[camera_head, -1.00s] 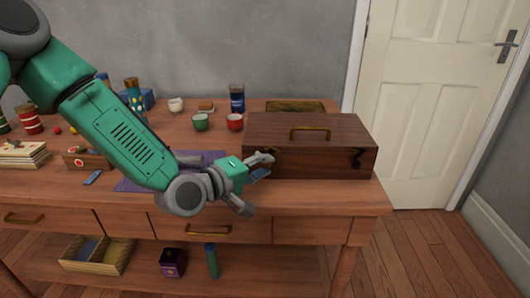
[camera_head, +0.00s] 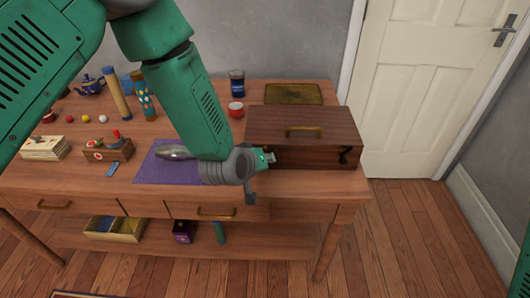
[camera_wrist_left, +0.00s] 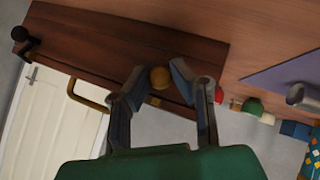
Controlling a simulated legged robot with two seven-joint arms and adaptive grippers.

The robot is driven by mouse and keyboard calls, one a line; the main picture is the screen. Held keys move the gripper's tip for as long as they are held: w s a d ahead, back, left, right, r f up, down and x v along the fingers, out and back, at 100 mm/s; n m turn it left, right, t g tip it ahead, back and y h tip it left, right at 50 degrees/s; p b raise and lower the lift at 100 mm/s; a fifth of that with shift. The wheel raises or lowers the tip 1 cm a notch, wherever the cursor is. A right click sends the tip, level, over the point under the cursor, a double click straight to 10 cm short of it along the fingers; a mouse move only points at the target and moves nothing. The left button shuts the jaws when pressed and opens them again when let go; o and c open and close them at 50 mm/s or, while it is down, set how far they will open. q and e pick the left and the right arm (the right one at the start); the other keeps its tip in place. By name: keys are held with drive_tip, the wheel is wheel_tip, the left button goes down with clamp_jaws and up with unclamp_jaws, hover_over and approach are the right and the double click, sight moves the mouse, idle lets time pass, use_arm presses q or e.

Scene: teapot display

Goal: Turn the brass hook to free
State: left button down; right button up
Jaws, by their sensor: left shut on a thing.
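A dark wooden box (camera_head: 300,127) with a brass handle (camera_head: 304,131) on its lid stands at the right end of the table. My left gripper (camera_head: 266,160) is at the left part of the box's front. In the left wrist view the two fingers of my left gripper (camera_wrist_left: 161,72) are shut on the brass hook (camera_wrist_left: 159,78), whose rounded brass end shows between the fingertips. In the head view that hook is hidden by the gripper. A second, dark hook (camera_head: 344,155) is on the right of the box's front. My right gripper is out of view.
A purple mat (camera_head: 158,173) with a grey metal object (camera_head: 174,152) lies left of the box. A red cup (camera_head: 236,110), a dark blue jar (camera_head: 237,84) and a brass tray (camera_head: 294,93) stand behind. The table's front edge is close below the gripper.

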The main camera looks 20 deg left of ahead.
use_arm(q)
drive_tip(key=shift+w+a+r+y+p, duration=0.1)
drive_tip(key=shift+w+r+y+p, duration=0.05)
drive_tip(key=shift+r+y+p, duration=0.15)
drive_tip(key=shift+f, duration=0.1)
drive_tip(key=c, duration=1.6)
unclamp_jaws()
drive_tip(key=shift+o, duration=0.9)
drive_tip(key=v, duration=1.2)
drive_tip(key=shift+a+f, duration=0.1)
drive_tip(key=shift+f, duration=0.05)
